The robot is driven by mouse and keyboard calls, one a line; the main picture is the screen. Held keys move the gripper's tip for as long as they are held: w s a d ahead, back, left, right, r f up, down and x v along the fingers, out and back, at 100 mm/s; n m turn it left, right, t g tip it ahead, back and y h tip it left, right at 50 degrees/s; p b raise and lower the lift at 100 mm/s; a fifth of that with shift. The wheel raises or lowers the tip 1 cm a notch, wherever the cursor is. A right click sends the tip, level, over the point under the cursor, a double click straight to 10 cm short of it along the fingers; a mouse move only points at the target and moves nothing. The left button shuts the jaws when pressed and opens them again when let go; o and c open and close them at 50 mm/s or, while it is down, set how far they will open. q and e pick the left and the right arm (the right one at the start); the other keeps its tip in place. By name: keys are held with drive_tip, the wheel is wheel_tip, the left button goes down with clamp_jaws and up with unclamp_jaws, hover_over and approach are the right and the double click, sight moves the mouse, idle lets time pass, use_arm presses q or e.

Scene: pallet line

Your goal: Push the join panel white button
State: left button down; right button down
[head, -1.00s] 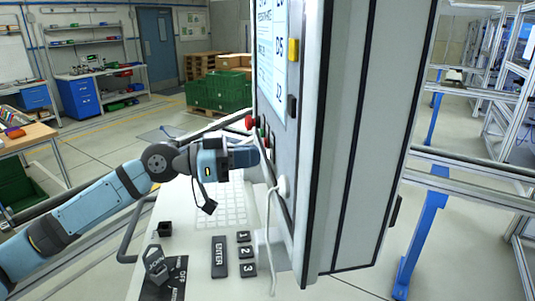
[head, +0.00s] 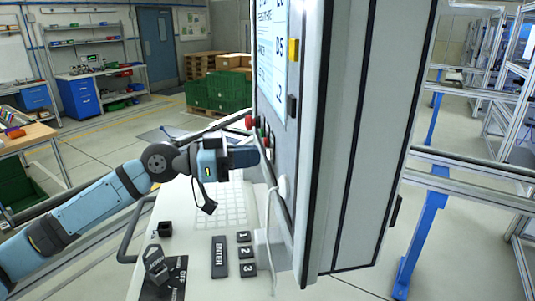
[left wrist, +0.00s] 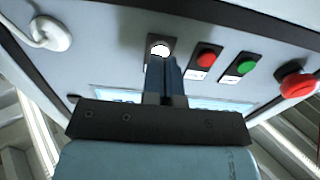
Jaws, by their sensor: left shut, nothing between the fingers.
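The join panel (head: 345,150) is a tall white cabinet, seen nearly edge-on in the head view. In the left wrist view its white button (left wrist: 159,49) shows as a bright round cap on a dark plate. My left gripper (left wrist: 166,62) is shut and empty, its fingertips at the button's lower edge in that view. Whether they touch the button I cannot tell. In the head view my left gripper (head: 258,155) reaches the panel's face, and the white button is hidden there. My right gripper is not in view.
Beside the white button are a red button (left wrist: 206,60), a green button (left wrist: 243,66) and a red mushroom knob (left wrist: 298,86). A white cable plug (left wrist: 48,34) sticks out on the other side. Below the arm is a console with an ENTER key (head: 219,257).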

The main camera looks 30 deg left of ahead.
use_arm(q)
drive_tip(key=shift+b, duration=0.3)
idle(0.4)
drive_tip(key=shift+w+d, duration=0.1)
idle(0.5)
drive_tip(key=shift+p+x, duration=0.9)
idle(0.3)
drive_tip(key=b+v, duration=0.5)
drive_tip(key=b, duration=0.1)
idle(0.7)
idle(0.5)
